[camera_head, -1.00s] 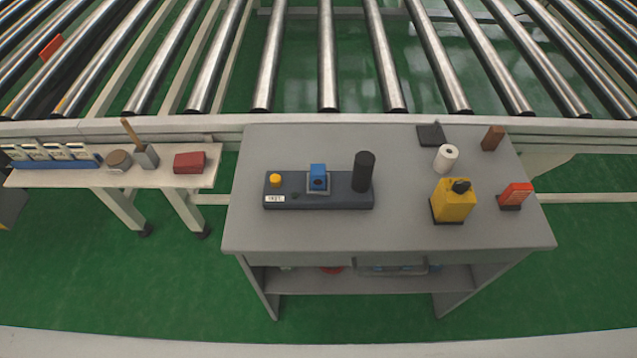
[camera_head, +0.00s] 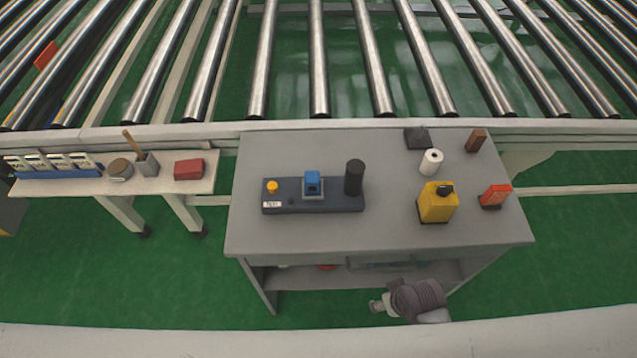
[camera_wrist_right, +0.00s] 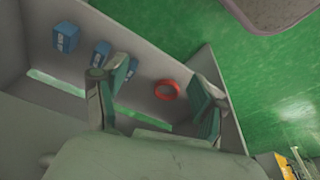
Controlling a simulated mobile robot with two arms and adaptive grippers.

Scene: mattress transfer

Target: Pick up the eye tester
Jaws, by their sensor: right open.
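A dark base unit (camera_head: 330,203) lies on the left part of the grey table, with a yellow knob (camera_head: 272,187), a blue block (camera_head: 312,183) and a black cylinder (camera_head: 354,177) on it. A yellow device (camera_head: 437,203) with a black top and an orange-red device (camera_head: 495,195) stand to the right. I cannot tell which of these is the eye tester. My right arm (camera_head: 415,298) shows in front of the table's lower shelf. My right gripper (camera_wrist_right: 160,90) is open and empty in the wrist view, with a red ring (camera_wrist_right: 167,90) visible between its fingers. My left gripper is not in view.
The grey table (camera_head: 380,235) also holds a white roll (camera_head: 431,162), a black block (camera_head: 417,138) and a brown block (camera_head: 476,140). Blue boxes (camera_wrist_right: 65,37) lie by the ring. A roller conveyor (camera_head: 319,60) runs behind; a side bench (camera_head: 100,190) stands left.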

